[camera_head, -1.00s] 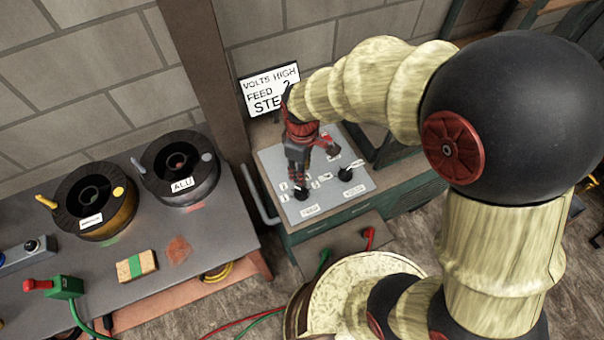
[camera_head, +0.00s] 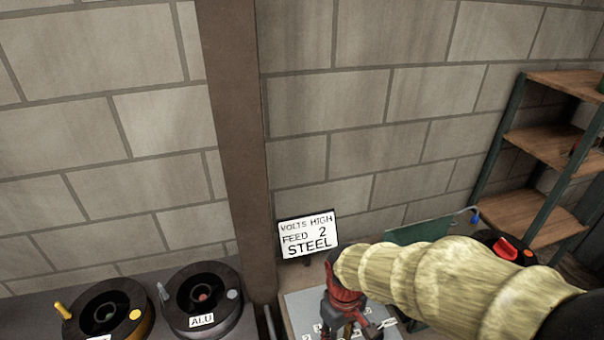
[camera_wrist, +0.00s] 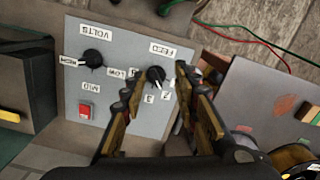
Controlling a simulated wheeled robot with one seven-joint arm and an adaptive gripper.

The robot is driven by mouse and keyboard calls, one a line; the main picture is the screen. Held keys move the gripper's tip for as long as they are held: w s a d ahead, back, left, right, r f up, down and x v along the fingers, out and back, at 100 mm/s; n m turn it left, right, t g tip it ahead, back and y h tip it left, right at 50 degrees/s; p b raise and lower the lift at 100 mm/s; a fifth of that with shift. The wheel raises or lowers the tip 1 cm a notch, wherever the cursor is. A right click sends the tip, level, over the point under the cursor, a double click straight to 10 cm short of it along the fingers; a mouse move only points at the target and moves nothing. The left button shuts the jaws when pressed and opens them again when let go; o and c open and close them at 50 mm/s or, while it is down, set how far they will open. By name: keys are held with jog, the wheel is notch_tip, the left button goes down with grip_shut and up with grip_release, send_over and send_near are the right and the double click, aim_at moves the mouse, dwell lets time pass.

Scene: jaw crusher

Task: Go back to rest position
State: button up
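My gripper (camera_head: 345,322) is at the bottom of the head view, over the grey control panel (camera_head: 300,300).
A sign (camera_head: 308,235) reading VOLTS HIGH, FEED 2, STEEL stands behind the panel. Two spools, one labelled ALU (camera_head: 202,300), are on the left bench. A brown post (camera_head: 236,150) rises beside the panel. Wooden shelves (camera_head: 550,145) stand at the right.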

jog(key=s+d+r+m+t, duration=0.3)
jog(key=d+r, duration=0.2)
jog(key=r, duration=0.5)
jog(key=s+d+r+m+t, duration=0.3)
jog(key=s+d+r, duration=0.1)
jog(key=r, duration=0.6)
jog(key=shift+s+d+r+m, duration=0.3)
jog(key=shift+d+r+m, duration=0.1)
jog(key=shift+d, duration=0.15)
